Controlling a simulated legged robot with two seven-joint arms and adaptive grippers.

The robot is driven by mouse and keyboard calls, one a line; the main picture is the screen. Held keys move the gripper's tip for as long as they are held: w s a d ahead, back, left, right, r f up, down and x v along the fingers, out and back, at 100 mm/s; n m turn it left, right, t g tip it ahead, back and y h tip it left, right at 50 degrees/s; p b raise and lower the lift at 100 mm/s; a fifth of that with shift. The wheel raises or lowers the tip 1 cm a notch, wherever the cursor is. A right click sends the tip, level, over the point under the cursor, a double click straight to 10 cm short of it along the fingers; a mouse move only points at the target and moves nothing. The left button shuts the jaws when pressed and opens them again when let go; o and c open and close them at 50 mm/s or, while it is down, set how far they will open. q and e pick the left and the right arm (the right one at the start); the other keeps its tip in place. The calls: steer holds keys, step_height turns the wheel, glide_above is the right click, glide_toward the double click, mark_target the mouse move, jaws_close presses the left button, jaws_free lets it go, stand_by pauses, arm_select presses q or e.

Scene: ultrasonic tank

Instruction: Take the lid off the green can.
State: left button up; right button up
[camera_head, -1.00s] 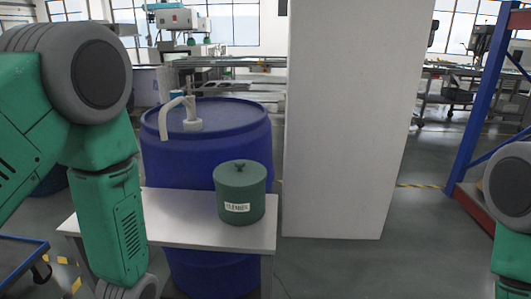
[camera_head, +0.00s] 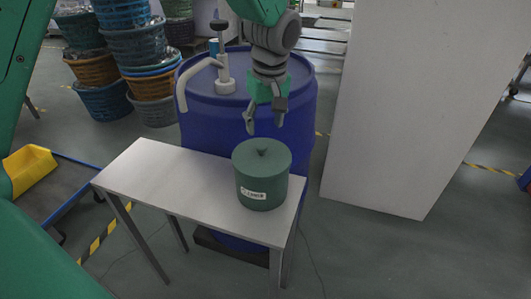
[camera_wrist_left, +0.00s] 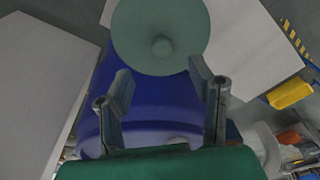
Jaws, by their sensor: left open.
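The green can (camera_head: 263,188) stands upright on the right end of a small white table. Its green lid (camera_head: 261,154) sits on top, with a small dark knob in the middle and a label on the can's side below. My left gripper (camera_head: 265,126) points down above and slightly behind the lid, open and empty, apart from it. In the left wrist view the lid (camera_wrist_left: 150,40) lies beyond the spread fingers (camera_wrist_left: 163,88), with its round knob (camera_wrist_left: 162,46) showing. My right gripper is not in view.
The white table (camera_head: 165,188) is bare left of the can. A blue barrel (camera_head: 193,125) with a pump (camera_head: 224,75) stands right behind it. A tall white panel (camera_head: 410,110) stands to the right. Stacked baskets (camera_head: 134,50) and a yellow bin (camera_head: 29,170) are on the left.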

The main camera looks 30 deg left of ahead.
mark_target(262, 146)
arm_select(q)
steer(key=f, duration=0.2)
steer(key=shift+w+f, duration=0.25)
steer(key=shift+f, duration=0.15)
steer(key=f, duration=0.2)
steer(key=a+f, duration=0.1)
steer(key=f, duration=0.2)
steer(key=shift+w+a+f, duration=0.2)
steer(key=shift+a+f, duration=0.15)
steer(key=shift+f, duration=0.05)
steer(key=shift+s+d, duration=0.1)
steer(key=shift+r, duration=0.1)
jaws_close()
